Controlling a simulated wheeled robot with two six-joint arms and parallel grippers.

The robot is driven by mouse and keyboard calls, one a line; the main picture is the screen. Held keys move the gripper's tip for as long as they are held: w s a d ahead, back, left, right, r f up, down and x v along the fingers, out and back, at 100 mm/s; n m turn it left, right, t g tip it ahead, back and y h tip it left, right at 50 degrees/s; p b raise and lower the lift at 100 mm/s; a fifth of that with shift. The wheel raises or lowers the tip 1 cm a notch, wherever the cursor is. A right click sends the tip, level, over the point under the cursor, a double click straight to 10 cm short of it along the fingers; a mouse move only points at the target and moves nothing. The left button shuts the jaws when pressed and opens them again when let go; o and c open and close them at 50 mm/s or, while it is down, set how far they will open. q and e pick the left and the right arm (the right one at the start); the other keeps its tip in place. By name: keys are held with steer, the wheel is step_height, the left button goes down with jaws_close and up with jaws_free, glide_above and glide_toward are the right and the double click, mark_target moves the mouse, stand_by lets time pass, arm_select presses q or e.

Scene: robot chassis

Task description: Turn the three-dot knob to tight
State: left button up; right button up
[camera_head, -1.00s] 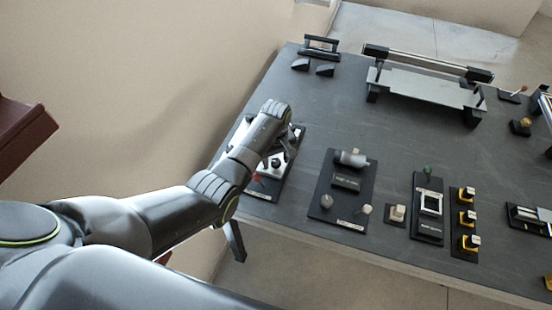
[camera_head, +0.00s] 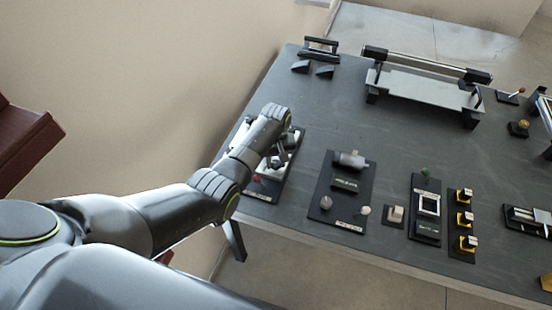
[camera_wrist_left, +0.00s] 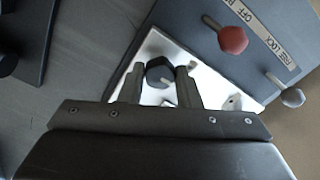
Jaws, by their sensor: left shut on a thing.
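My left gripper (camera_head: 281,157) is over the panel at the table's left edge. In the left wrist view its two fingers (camera_wrist_left: 160,80) stand on either side of a dark round knob (camera_wrist_left: 159,70), shut on it. The knob has a pale pointer mark and sits on a white plate (camera_wrist_left: 152,47). No dots can be made out on it, so I cannot tell whether it is the three-dot knob. A red knob (camera_wrist_left: 233,39) and a grey knob (camera_wrist_left: 292,97) stand beside a label strip (camera_wrist_left: 262,37) with lettering. My right gripper is not in view.
A second panel (camera_head: 325,190) with a grey cylinder (camera_head: 350,159) stands to the right of the gripper. Farther right are a beige switch (camera_head: 396,214) and several yellow-black blocks (camera_head: 464,218).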

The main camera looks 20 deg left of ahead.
arm_select(q)
steer(key=m+p, duration=0.1)
steer(key=m, duration=0.2)
steer(key=shift+r, duration=0.15)
steer(key=m+p, duration=0.1)
steer(key=m, duration=0.2)
steer(key=shift+m, duration=0.3)
steer(key=m+p, duration=0.1)
steer(key=m, duration=0.4)
steer(key=shift+m, duration=0.4)
steer(key=o, duration=1)
